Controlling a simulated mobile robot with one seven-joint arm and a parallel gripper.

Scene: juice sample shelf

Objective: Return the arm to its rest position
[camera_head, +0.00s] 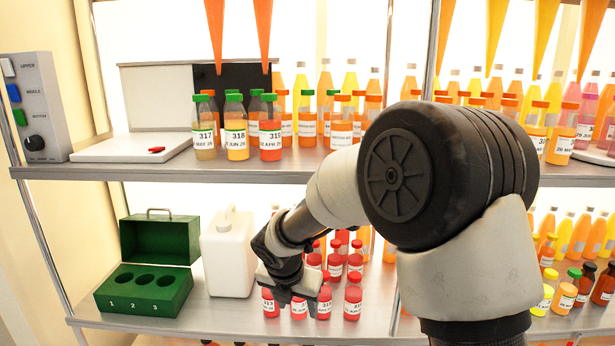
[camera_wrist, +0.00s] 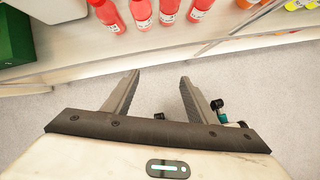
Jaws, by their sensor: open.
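My arm reaches from the right foreground toward the middle shelf in the head view. My gripper (camera_head: 291,292) is in front of the red-capped bottles (camera_head: 324,302) on that shelf, and its fingers partly cover some of them. In the wrist view my gripper (camera_wrist: 158,90) has its two fingers spread apart with only grey floor between them. The fingertips are just off the shelf edge, with several red bottles (camera_wrist: 170,10) standing beyond. Nothing is held.
A green box (camera_head: 146,288) with an open lid and three holes stands at left, beside a white jug (camera_head: 228,252). The upper shelf (camera_head: 110,172) holds juice bottles and a white panel. A control box (camera_head: 35,108) is at far left.

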